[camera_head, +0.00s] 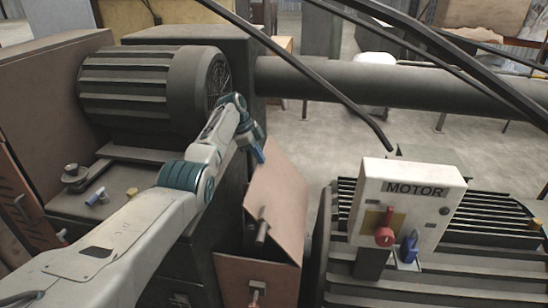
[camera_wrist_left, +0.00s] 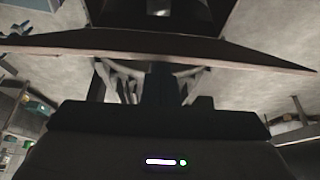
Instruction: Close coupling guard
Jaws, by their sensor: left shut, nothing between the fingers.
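The coupling guard (camera_head: 277,192) looks like a brown sheet-metal cover between the two machines. Its upper panel is tilted, and a dark handle (camera_head: 261,232) sticks out from its front. My left gripper (camera_head: 259,154) is at the upper left edge of this panel, its fingertips hard to make out. In the left wrist view, my left gripper (camera_wrist_left: 158,85) is shut and empty. A brown panel edge (camera_wrist_left: 160,47) runs across that view just beyond the fingers; I cannot tell whether they touch it. My right gripper is not in view.
A large finned motor (camera_head: 150,90) stands at the back left. A thick dark pipe (camera_head: 400,82) crosses behind. Dark bars hang across the upper right.

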